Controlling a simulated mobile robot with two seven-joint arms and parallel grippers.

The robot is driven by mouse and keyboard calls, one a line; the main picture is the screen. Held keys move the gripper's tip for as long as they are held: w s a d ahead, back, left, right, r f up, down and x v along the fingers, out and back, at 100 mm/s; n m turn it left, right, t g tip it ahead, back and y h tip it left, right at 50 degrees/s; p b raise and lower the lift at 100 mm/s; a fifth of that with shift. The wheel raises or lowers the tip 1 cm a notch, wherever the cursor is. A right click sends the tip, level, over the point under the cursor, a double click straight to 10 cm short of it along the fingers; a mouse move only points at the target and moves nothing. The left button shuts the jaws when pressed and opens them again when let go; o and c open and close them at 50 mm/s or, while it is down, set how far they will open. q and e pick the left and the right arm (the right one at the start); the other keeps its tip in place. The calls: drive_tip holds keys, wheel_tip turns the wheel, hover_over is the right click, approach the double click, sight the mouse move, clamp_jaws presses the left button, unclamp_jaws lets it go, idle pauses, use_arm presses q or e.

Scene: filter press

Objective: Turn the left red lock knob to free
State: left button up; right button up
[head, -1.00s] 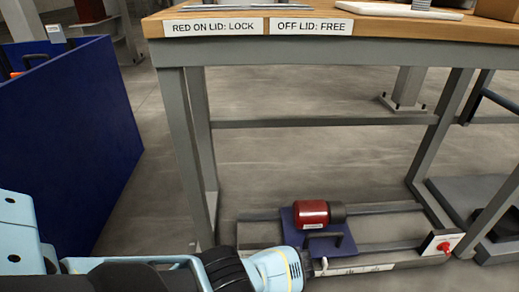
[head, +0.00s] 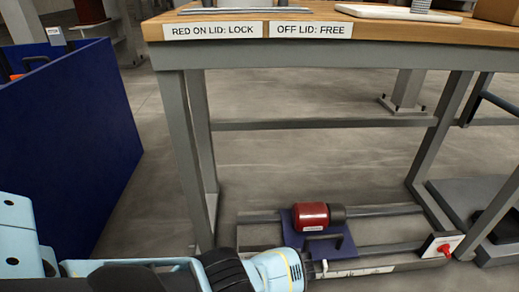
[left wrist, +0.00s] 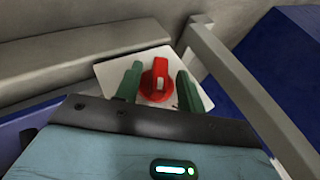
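In the left wrist view the left red lock knob (left wrist: 158,80) sits on a white plate (left wrist: 107,72). The gripper is open. In the head view my left arm reaches in from the lower left, its gripper (head: 310,269) low in front of the press; the left knob is hidden there. My right gripper is not in view.
Another red knob (head: 446,250) is on a white plate at right. A red cylinder (head: 311,215) lies on a blue plate (head: 347,243) between the rails. Signs read "RED ON LID: LOCK" (head: 212,30) and "OFF LID: FREE" (head: 311,30). A blue bin (head: 85,130) stands left.

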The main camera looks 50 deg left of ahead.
use_arm(q)
drive_tip(key=p+v, duration=0.3)
drive_tip(key=v, duration=0.4)
drive_tip(key=shift+r+p, duration=0.25)
drive_tip(key=shift+p, duration=0.15)
drive_tip(key=shift+d, duration=0.15)
